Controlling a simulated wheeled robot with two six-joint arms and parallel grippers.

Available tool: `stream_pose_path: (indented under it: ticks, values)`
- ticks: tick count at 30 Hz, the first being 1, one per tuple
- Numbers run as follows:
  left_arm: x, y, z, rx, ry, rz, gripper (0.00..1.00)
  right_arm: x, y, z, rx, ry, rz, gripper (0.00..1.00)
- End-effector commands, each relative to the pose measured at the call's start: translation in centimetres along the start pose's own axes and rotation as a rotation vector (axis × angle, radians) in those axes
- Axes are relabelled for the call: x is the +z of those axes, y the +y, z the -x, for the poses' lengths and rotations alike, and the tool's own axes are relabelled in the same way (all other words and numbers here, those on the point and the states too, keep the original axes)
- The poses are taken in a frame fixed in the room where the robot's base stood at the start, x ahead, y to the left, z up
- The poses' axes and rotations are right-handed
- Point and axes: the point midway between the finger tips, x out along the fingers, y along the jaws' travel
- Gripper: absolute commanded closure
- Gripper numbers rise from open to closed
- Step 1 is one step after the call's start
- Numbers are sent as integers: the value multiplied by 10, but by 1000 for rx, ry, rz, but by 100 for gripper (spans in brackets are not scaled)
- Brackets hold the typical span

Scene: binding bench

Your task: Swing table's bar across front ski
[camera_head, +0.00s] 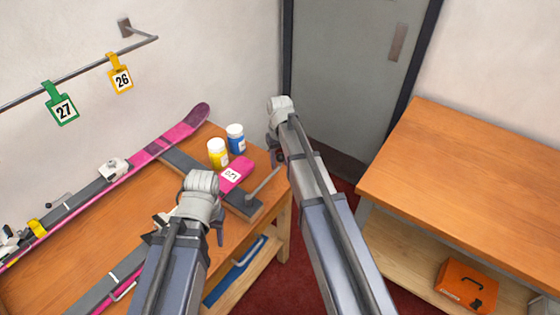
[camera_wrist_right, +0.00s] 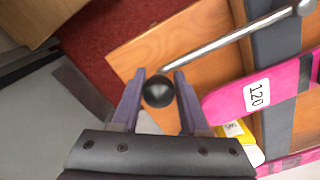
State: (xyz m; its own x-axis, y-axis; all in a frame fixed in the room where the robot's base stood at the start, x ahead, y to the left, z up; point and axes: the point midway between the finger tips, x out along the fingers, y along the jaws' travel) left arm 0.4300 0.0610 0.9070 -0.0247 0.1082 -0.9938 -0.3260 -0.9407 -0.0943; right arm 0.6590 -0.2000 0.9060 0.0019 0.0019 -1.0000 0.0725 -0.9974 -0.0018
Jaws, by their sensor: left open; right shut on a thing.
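The table's bar (camera_head: 263,183) is a thin metal rod on the end of a dark crosspiece (camera_head: 180,165). It runs beside the front ski's pink end (camera_head: 235,173), labelled 120, and does not cross it. The bar also shows in the right wrist view (camera_wrist_right: 225,42), with a black ball knob (camera_wrist_right: 158,92) at its free end. My right gripper (camera_head: 278,152) is shut on this knob; its fingers (camera_wrist_right: 158,95) sit either side of it. My left gripper (camera_head: 218,232) is open, above the table's front part. My left arm hides the front ski's middle.
A pink back ski (camera_head: 180,127) lies along the wall. A yellow jar (camera_head: 217,153) and a blue jar (camera_head: 236,139) stand behind the front ski's end. A second bench (camera_head: 470,185) with an orange box (camera_head: 466,286) stands right, across the red floor.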

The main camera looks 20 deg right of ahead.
Motion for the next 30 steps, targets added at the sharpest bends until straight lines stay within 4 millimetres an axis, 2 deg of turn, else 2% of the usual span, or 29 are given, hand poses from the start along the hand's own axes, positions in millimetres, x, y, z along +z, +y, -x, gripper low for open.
stream_pose_path:
  ticks: [22,30]
  values:
    - [0,0,0,0,0,0,50,4,3,0,8,-9,3,100]
    - [0,0,0,0,0,0,50,0,0,0,7,-9,33,100]
